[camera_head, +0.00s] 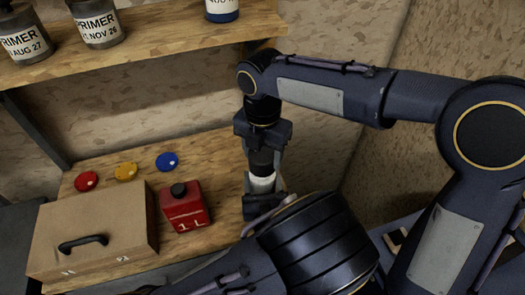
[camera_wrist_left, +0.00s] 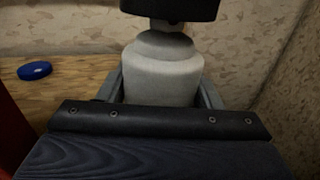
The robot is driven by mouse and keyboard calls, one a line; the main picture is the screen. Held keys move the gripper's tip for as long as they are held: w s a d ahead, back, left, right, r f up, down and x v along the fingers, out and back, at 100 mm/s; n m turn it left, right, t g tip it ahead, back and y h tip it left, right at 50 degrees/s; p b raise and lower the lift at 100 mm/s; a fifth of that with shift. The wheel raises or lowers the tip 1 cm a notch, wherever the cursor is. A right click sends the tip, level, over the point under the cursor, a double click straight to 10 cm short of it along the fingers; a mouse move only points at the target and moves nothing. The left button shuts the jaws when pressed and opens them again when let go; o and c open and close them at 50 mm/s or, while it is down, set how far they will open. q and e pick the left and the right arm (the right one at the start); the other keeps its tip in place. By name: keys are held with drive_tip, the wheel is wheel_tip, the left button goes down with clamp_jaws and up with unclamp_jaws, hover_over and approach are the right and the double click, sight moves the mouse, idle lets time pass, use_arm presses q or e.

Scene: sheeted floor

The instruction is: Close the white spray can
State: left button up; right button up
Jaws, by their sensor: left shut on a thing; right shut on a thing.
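The white spray can (camera_head: 262,183) stands upright near the right end of the bench. In the left wrist view its pale body and rounded shoulder (camera_wrist_left: 160,70) sit between the fingers of my left gripper (camera_wrist_left: 162,92), which is shut on it. A black cap (camera_head: 261,160) is directly above the can; its lower part also shows in the left wrist view (camera_wrist_left: 170,8). My right gripper (camera_head: 262,143) points down and is shut on the cap.
A red canister (camera_head: 187,212) and a brown case (camera_head: 95,235) stand left of the can. Red (camera_head: 87,181), yellow (camera_head: 126,171) and blue (camera_head: 167,161) lids lie behind them. A shelf (camera_head: 165,35) with primer cans (camera_head: 98,25) is above. A wall closes the right side.

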drive_tip(key=shift+f, duration=0.15)
drive_tip(key=shift+f, duration=0.75)
drive_tip(key=shift+f, duration=0.6)
drive_tip(key=o, duration=1)
wheel_tip(320, 180, up, 12)
